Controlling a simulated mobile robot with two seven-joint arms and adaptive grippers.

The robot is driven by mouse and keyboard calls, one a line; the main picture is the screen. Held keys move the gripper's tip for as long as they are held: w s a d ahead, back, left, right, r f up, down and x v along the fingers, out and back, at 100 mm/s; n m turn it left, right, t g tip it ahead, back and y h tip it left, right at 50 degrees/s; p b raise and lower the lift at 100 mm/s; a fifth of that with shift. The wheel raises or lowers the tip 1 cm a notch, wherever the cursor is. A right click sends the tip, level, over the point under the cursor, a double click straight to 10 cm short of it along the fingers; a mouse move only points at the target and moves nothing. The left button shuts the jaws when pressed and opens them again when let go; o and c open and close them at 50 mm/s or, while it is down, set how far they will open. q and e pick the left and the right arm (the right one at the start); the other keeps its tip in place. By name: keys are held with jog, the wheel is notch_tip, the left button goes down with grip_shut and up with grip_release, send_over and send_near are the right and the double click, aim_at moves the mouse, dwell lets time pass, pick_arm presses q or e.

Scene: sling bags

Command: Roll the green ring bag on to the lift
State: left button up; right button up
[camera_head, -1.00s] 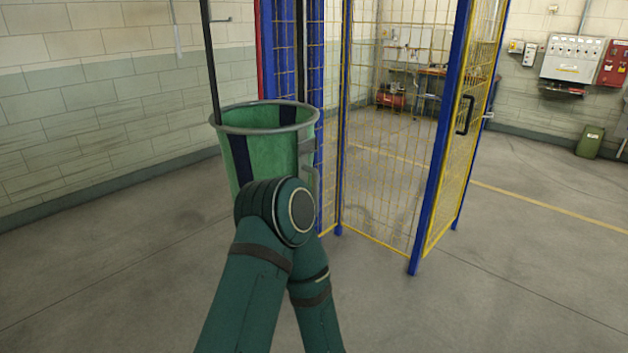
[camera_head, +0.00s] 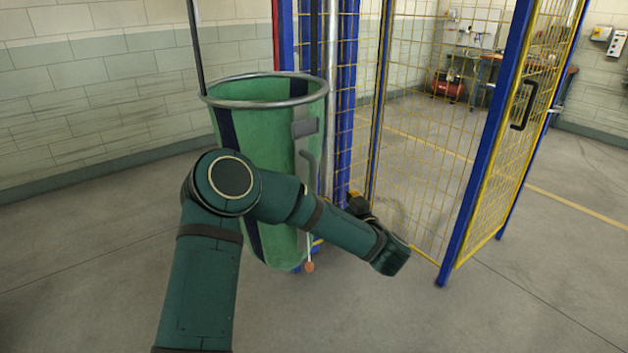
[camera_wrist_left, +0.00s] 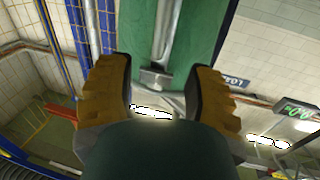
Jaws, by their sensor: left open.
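The green ring bag (camera_head: 270,160) hangs upright from a grey metal ring, with dark blue vertical stripes and a grey bracket with a curved handle on its right side. The blue-framed, yellow-mesh enclosure, apparently the lift (camera_head: 425,120), stands right behind it with its mesh door swung open. My left gripper (camera_head: 356,203) is just right of the bag, partly hidden by my wrist. In the left wrist view its yellow-black fingers (camera_wrist_left: 158,75) are apart, with the bag's grey bracket (camera_wrist_left: 155,78) between or just beyond them; contact is unclear. My right gripper is out of view.
The open door's blue post (camera_head: 485,150) stands right of my wrist. A black pole (camera_head: 195,50) rises at the bag's left. A block wall (camera_head: 90,90) is behind at left. The concrete floor is clear in front and at right.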

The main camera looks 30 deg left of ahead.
aim_at(316, 178)
pick_arm(q)
jog(key=b+x, duration=0.1)
jog(key=x, duration=1.2)
jog(key=shift+w+a, duration=0.1)
jog(key=shift+a, duration=0.2)
grip_shut()
